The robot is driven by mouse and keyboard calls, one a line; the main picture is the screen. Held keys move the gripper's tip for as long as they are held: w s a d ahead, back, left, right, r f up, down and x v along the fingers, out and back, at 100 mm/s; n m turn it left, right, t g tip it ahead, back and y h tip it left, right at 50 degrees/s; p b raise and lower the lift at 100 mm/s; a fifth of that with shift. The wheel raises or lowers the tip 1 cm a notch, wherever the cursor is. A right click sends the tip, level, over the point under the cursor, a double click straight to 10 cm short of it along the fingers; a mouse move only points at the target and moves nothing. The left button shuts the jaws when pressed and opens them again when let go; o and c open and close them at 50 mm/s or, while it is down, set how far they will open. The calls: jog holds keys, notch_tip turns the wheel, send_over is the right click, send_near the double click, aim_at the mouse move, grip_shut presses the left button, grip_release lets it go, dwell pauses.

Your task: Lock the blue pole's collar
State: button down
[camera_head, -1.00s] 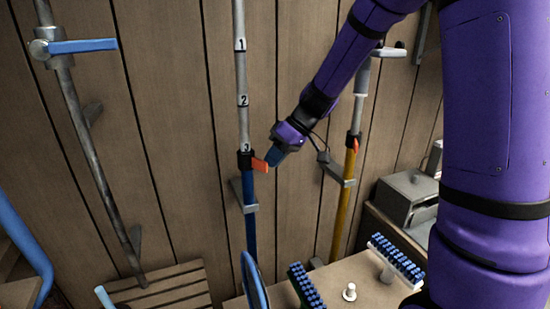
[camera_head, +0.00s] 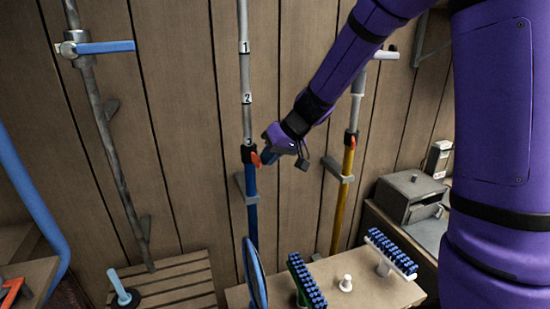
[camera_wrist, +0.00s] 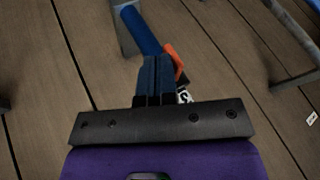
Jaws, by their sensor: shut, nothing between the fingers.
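The blue pole (camera_head: 252,212) stands upright against the plank wall, with a grey numbered upper tube (camera_head: 246,75). Its black collar (camera_head: 248,154) carries an orange lever (camera_head: 256,160). My gripper (camera_head: 268,156) is shut and empty, just right of the collar, with its fingertips at or very near the lever. In the wrist view the shut fingers (camera_wrist: 153,65) partly cover the orange lever (camera_wrist: 174,57), beside the blue pole (camera_wrist: 139,30). The collar is mostly hidden there. I cannot tell whether the lever lies flat against the collar.
A yellow pole (camera_head: 343,190) with its own red-orange lever stands to the right. A grey pole (camera_head: 108,150) with a blue handle (camera_head: 106,47) leans at left. Wall brackets hold the poles. Below is a bench (camera_head: 375,297) with brushes (camera_head: 392,252) and a white knob (camera_head: 345,283).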

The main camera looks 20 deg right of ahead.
aim_at(258, 160)
jog(key=a+m, duration=0.1)
jog(key=a+m+t+h, duration=0.1)
jog(key=shift+s+m, duration=0.4)
jog(key=shift+a, duration=0.75)
jog(key=shift+d, duration=0.1)
jog(key=shift+w+d, duration=0.5)
jog(key=shift+w, duration=0.1)
